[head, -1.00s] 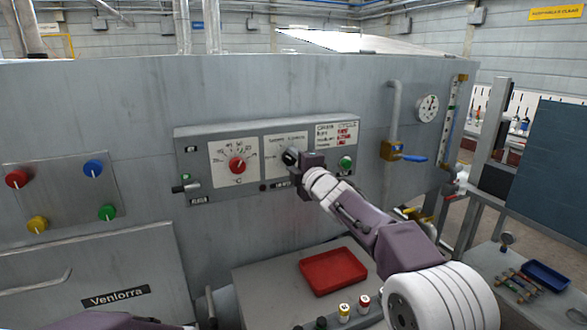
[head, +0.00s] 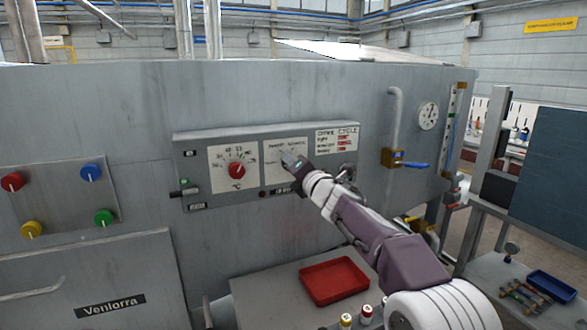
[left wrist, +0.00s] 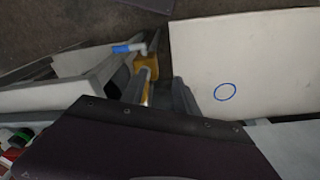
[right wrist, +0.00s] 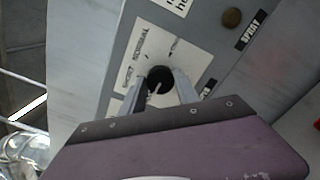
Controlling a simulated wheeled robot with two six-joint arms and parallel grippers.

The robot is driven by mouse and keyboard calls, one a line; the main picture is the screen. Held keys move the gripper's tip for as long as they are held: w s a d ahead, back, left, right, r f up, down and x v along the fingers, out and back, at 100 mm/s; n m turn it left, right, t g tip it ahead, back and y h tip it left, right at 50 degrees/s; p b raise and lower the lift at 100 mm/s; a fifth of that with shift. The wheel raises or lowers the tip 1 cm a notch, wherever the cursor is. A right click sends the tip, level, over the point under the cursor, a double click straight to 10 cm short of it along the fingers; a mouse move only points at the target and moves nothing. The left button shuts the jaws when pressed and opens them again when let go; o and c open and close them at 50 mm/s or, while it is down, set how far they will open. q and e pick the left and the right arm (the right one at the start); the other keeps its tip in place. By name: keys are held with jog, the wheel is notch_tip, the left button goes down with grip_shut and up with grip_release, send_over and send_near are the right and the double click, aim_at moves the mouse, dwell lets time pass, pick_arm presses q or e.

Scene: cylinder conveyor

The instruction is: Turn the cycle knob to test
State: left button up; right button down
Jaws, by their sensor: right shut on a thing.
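The cycle knob (right wrist: 160,79) is a round black knob with a white pointer line, on a white label plate of the control panel (head: 220,140). In the right wrist view it sits between the two fingers of my right gripper (right wrist: 162,86), which is shut on it. In the head view my right gripper (head: 293,163) covers most of the knob and part of its plate.
A red temperature knob (head: 236,170) is just left of the cycle plate. A gauge (head: 428,115) and a blue-handled valve (head: 415,165) are at the right. A red tray (head: 334,281) lies below. Coloured knobs (head: 92,172) are at the far left.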

jog(key=shift+f, duration=0.2)
dwell(0.3)
jog(key=c, duration=0.9)
grip_release()
jog(key=shift+a, duration=0.1)
jog(key=shift+r, duration=0.1)
jog(key=b+v, duration=0.3)
jog(key=v, duration=0.6)
